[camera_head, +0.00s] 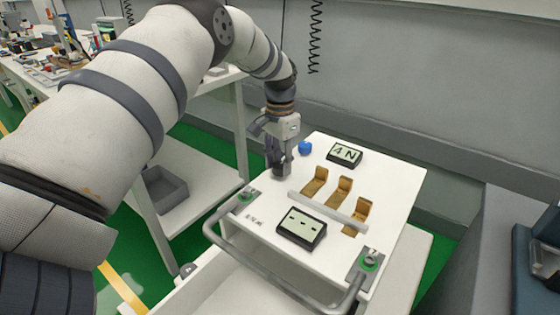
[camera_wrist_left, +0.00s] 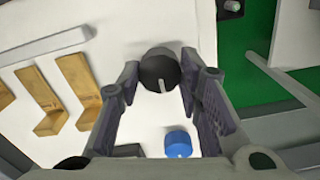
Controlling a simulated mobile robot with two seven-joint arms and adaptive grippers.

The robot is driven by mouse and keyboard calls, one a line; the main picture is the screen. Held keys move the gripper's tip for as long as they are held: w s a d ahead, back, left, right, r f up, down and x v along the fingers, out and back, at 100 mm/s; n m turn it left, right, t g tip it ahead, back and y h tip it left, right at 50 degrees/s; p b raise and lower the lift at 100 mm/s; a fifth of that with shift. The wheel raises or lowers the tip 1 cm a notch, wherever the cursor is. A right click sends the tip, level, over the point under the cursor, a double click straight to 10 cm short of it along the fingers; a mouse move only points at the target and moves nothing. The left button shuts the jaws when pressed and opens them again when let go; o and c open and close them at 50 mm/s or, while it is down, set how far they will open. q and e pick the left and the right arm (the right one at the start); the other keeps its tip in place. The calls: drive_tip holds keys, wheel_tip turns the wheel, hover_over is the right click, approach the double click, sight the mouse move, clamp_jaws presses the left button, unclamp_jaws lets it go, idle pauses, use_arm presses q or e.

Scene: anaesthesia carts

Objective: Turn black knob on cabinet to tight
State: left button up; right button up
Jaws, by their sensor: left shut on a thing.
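The black knob (camera_wrist_left: 158,68) stands on the white cabinet top. In the left wrist view it is round and dark, and its pale pointer line points toward the bottom of the picture. My left gripper (camera_head: 279,167) reaches down to the cabinet top (camera_head: 385,190) near its left edge. In the left wrist view the gripper's fingers (camera_wrist_left: 160,72) stand on both sides of the knob, shut on it. In the head view the fingers largely hide the knob. My right gripper is not in view.
A blue knob (camera_head: 305,147) is close beside the gripper. Several brass brackets (camera_head: 338,190), a "4 N" display (camera_head: 344,154) and another display (camera_head: 301,228) are on the top. A grey handle bar (camera_head: 270,264) runs along the front. A workbench stands at left.

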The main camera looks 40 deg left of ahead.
sight(280, 164)
use_arm(q)
drive_tip(key=o, duration=1.2)
drive_tip(key=shift+c, duration=0.2)
wheel_tip(280, 164, up, 12)
